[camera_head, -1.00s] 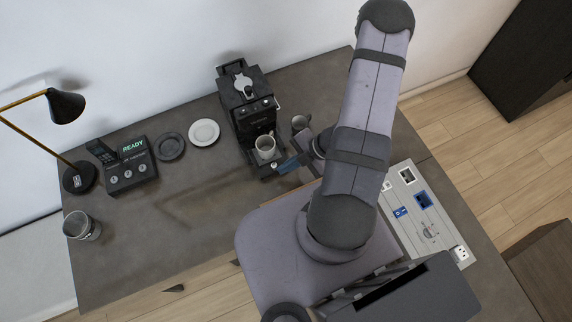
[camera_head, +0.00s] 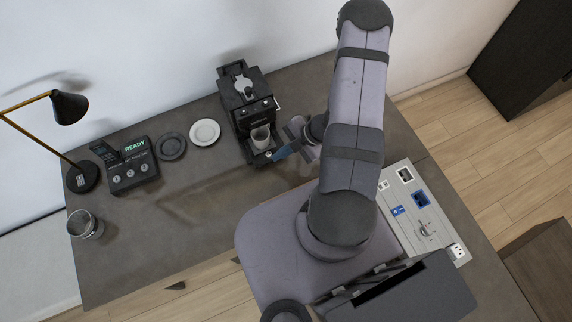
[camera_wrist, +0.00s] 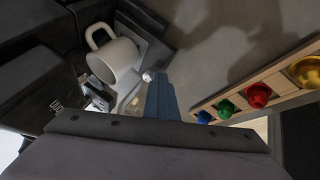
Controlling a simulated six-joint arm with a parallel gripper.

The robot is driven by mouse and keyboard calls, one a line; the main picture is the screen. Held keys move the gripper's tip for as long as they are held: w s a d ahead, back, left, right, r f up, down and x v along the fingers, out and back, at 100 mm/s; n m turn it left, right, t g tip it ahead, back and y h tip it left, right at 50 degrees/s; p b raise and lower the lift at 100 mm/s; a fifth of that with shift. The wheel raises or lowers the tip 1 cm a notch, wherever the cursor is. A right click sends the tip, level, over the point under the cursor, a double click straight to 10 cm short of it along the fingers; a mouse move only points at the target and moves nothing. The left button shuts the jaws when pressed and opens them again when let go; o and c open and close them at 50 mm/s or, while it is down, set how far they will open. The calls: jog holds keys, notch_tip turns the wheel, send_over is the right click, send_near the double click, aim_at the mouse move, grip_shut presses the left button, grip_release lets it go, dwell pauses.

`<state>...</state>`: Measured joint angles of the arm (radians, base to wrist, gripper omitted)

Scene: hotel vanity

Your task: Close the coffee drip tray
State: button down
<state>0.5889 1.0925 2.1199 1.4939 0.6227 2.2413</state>
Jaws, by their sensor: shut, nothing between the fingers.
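The black coffee machine (camera_head: 248,96) stands at the back of the desk. Its drip tray (camera_head: 266,157) is at the lower front and sticks out only a little. A light mug (camera_head: 260,136) stands upright on the tray; the mug also shows in the wrist view (camera_wrist: 113,62), beside the grey tray surface (camera_wrist: 151,52). My gripper (camera_head: 279,154) is shut and empty, its blue fingertips at the tray's front edge. In the wrist view the blue fingers (camera_wrist: 163,97) point towards the tray's front; whether they touch it I cannot tell.
A wooden rack with coloured capsules (camera_wrist: 258,95) lies right of my fingers in the wrist view. Plates (camera_head: 205,132), a control box (camera_head: 133,172), a glass (camera_head: 86,225) and a lamp (camera_head: 70,107) stand to the left. The desk's front left is clear.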

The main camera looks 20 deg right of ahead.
jog(key=shift+w+r, duration=0.1)
jog(key=shift+w, duration=0.1)
jog(key=shift+s+d, duration=0.25)
jog(key=shift+s, duration=0.2)
jog(key=s, duration=0.1)
jog(key=s+d, duration=0.2)
jog(key=shift+r+p, duration=0.3)
jog(key=shift+p, duration=0.1)
jog(key=v, duration=0.9)
jog(key=shift+s, duration=0.15)
